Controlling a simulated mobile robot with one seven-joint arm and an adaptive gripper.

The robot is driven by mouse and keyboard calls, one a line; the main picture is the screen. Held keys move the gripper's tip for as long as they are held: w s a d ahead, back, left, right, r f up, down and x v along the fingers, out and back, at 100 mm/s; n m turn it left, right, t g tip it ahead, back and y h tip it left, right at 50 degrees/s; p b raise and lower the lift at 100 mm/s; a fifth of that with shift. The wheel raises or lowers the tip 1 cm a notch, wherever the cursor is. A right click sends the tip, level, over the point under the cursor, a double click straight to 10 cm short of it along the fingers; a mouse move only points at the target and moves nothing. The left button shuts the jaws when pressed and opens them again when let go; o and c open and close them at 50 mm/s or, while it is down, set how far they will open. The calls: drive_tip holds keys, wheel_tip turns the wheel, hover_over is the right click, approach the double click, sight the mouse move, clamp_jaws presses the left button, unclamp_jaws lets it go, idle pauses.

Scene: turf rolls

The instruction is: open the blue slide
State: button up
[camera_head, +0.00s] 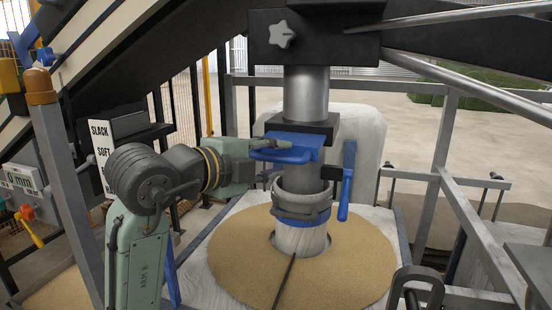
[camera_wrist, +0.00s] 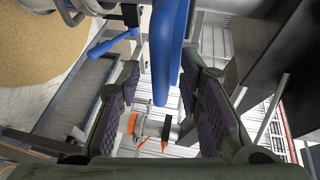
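The blue slide (camera_head: 303,139) is a flat plate across the metal pipe, under a dark square flange. Its rounded blue handle (camera_head: 285,156) sticks out on the left, toward my gripper (camera_head: 277,146). In the wrist view the blue handle (camera_wrist: 168,45) comes down between the two fingers of my gripper (camera_wrist: 162,72). The dark ribbed pads stand apart, with gaps visible on both sides of the handle. My gripper is open around the handle, not clamped on it. In the head view the far finger is mostly hidden.
A blue lever (camera_head: 344,199) hangs at the pipe's right. Metal frame posts (camera_head: 437,170) stand right, and a sloping conveyor (camera_head: 110,45) is upper left.

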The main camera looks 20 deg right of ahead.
drive_tip(key=v, duration=1.1)
drive_tip(key=shift+d, duration=0.1)
